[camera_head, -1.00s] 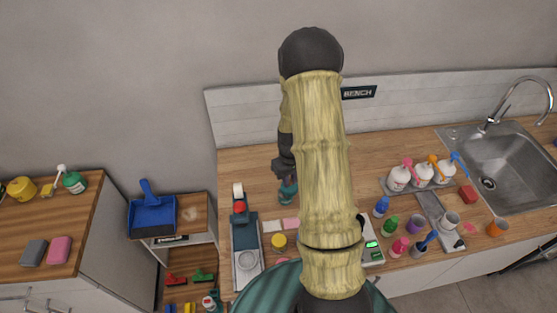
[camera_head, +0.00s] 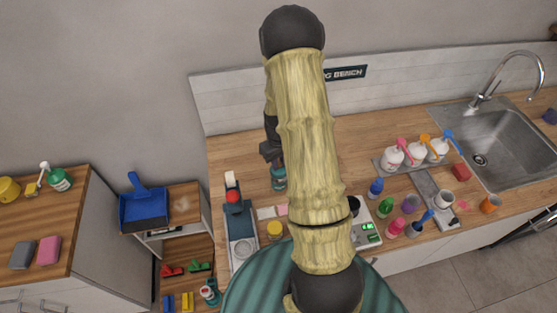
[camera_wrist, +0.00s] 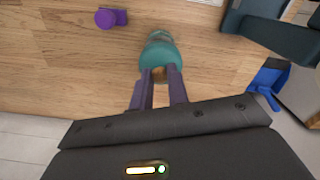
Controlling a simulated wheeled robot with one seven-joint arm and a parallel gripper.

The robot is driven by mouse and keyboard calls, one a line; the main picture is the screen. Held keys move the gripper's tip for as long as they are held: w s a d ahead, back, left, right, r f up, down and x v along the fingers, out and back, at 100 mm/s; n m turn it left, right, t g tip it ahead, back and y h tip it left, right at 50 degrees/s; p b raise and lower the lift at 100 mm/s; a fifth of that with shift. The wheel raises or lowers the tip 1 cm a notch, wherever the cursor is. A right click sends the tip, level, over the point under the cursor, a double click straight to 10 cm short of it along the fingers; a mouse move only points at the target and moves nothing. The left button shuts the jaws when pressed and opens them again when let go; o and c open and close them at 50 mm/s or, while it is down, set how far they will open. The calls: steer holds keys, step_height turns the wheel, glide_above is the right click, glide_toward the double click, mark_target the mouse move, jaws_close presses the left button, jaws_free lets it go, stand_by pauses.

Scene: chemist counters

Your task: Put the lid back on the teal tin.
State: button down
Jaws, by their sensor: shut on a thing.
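My gripper (camera_wrist: 160,78) points down at the bench, its two purple fingers close together at a rounded teal piece that looks like the lid (camera_wrist: 160,57). A small brown patch shows between the fingers, perhaps a knob. A paler grey-green part lies just beyond the teal piece; I cannot tell whether it belongs to the tin. In the head view, my dark gripper (camera_head: 272,155) is partly behind my arm, with the teal thing (camera_head: 279,178) right under it. Whether the lid is apart from or touching the teal tin is hidden.
A dark stand with a red top (camera_head: 233,197) is left of the gripper, with a yellow round thing (camera_head: 274,229) nearer the front. A balance (camera_head: 366,232), several bottles and a sink (camera_head: 505,150) are to the right. A purple thing (camera_wrist: 105,18) shows in the wrist view.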

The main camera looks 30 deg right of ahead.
steer(key=shift+f+b, duration=1.35)
steer(key=shift+f, duration=1.05)
steer(key=shift+w, duration=0.15)
steer(key=shift+d, duration=0.1)
steer(key=shift+a, duration=0.3)
steer(key=shift+r, duration=0.1)
steer(key=shift+s, duration=0.2)
steer(key=shift+d, duration=0.25)
